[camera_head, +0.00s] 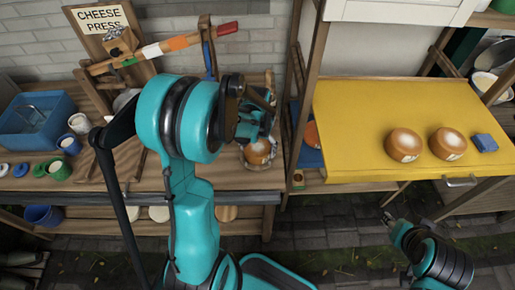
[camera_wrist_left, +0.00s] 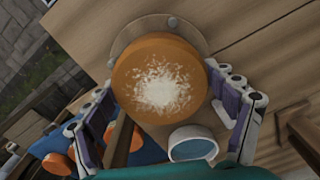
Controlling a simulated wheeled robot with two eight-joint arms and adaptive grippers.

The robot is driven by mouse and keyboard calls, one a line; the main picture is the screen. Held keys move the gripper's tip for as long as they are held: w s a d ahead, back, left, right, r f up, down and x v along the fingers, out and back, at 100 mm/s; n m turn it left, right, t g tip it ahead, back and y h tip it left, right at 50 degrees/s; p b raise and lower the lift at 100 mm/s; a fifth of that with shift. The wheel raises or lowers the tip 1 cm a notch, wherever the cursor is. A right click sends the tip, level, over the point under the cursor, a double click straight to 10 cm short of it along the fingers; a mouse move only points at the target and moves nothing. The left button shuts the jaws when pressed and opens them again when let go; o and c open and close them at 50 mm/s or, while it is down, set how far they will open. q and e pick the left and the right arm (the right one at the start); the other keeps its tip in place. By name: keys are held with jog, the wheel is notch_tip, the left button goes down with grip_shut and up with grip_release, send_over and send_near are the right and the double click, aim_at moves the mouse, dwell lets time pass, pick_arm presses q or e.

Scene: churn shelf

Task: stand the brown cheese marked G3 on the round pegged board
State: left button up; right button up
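A brown cheese (camera_head: 257,152) with a pale dusted top sits over the round pegged board (camera_head: 262,165) on the wooden bench. In the left wrist view the cheese (camera_wrist_left: 160,85) covers most of the board (camera_wrist_left: 190,35), whose rim and a peg show beyond it. No G3 mark is readable. My left gripper (camera_head: 262,120) is above the cheese; its fingers (camera_wrist_left: 165,95) stand on both sides of it, apart, with small gaps seeming to show. Whether the cheese rests fully on the board is hidden. My right gripper (camera_head: 388,217) is low at right, holding nothing visible.
A yellow table (camera_head: 350,130) at right bears two more brown cheeses (camera_head: 403,145) (camera_head: 447,144) and a blue block (camera_head: 484,143). A blue tub (camera_head: 37,120) and cups stand at left on the bench. A wooden post (camera_head: 305,80) rises right of the board.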

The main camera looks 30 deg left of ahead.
pick_arm(q)
jog(key=shift+o, duration=1.2)
notch_tip(320, 180, up, 12)
jog(key=s+d+r+m+t, duration=0.2)
jog(key=s+d+r+t, duration=0.1)
jog(key=s+d+t, duration=0.4)
jog(key=s+d, duration=0.3)
jog(key=s, duration=0.1)
jog(key=shift+d, duration=0.3)
